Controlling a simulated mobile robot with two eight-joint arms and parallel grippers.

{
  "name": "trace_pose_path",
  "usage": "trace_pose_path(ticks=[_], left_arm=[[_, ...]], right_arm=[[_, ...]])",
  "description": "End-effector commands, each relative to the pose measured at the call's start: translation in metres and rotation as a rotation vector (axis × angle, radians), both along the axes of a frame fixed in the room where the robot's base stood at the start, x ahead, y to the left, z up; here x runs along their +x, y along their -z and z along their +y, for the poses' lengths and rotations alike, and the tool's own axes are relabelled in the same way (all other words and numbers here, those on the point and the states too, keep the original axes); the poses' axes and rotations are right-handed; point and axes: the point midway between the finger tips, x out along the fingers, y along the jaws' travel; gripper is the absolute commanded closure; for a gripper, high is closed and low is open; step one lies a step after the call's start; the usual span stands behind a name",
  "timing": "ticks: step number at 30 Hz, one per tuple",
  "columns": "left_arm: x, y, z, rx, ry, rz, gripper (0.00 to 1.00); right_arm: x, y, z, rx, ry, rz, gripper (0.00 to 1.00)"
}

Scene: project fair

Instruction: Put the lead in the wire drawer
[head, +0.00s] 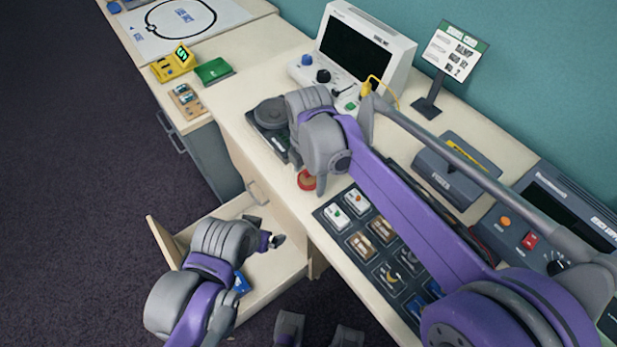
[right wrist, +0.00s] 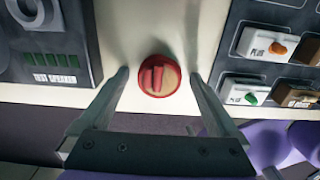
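A small round red thing with a tan middle and a red band across it (right wrist: 159,76) lies on the pale bench top. It looks like a coiled lead, but I cannot be sure. It also shows in the head view (head: 306,181). My right gripper (right wrist: 160,75) is open above it, one finger on each side. A yellow lead (head: 379,88) is at the front of the grey-white screen unit. The pale drawer (head: 290,274) stands pulled open below the bench, with a blue item (head: 241,283) inside. My left gripper (head: 270,240) is over the drawer; its finger opening is unclear.
A dark panel of small modules (head: 372,262) lies right of the red thing. A dark device with a round top (head: 270,113) stands behind it. The screen unit (head: 352,48), a sign stand (head: 430,105) and a grey case (head: 447,180) line the back.

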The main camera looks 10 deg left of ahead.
Motion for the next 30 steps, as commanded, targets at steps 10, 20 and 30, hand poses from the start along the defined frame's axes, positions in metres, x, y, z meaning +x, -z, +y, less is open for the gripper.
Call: trace_pose_path(ticks=[10, 20, 30], left_arm=[[0.0, 0.0, 0.0, 0.0, 0.0, 0.0, 0.03], [0.0, 0.0, 0.0, 0.0, 0.0, 0.0, 0.03], [0.001, -0.004, 0.0, 0.0, 0.0, -0.002, 0.03]], right_arm=[[0.0, 0.0, 0.0, 0.0, 0.0, 0.0, 0.68], [0.0, -0.001, 0.0, 0.0, 0.0, 0.0, 0.96], [0.0, -0.055, 0.0, 0.0, 0.0, 0.0, 0.96]])
